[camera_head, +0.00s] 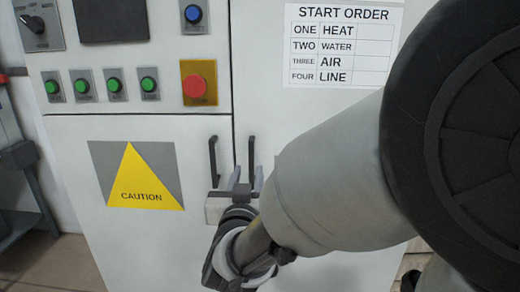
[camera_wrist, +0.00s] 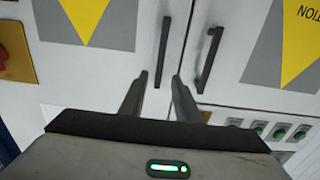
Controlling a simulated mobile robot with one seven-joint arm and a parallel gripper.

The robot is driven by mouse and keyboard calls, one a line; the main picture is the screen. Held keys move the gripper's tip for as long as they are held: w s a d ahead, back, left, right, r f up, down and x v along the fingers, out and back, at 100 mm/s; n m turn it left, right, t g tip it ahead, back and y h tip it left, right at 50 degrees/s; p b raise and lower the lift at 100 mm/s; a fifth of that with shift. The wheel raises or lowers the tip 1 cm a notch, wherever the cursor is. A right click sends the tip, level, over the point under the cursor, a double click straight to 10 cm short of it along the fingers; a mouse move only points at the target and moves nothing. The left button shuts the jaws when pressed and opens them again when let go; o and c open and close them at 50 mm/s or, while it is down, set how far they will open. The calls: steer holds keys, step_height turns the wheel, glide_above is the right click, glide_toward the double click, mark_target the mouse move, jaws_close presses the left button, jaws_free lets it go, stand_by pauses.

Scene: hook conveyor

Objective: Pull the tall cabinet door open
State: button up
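The tall cabinet door (camera_head: 290,125) is white, carries the START ORDER sheet, and looks shut. Its black vertical handle (camera_head: 251,156) is near its left edge; it also shows in the wrist view (camera_wrist: 164,45). My gripper (camera_head: 247,178) is open, in front of the cabinet at the handle's lower part. In the wrist view, which is turned over, my gripper's two fingertips (camera_wrist: 160,75) lie on either side of one end of this handle, with gaps visible. I cannot tell whether the fingers reach deep enough to surround it. My arm hides the lower part of the door.
The shorter left door (camera_head: 85,220) has a caution sign (camera_head: 140,178) and its own black handle (camera_head: 213,160), close beside the tall door's handle. A panel with green buttons (camera_head: 115,85) and a red button (camera_head: 194,86) is above it. A grey stand (camera_head: 35,180) is at far left.

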mark_target(251, 159)
steer(key=w, duration=0.9)
steer(key=shift+w+d+f, duration=0.1)
steer(key=shift+w+d, duration=0.1)
jaws_close()
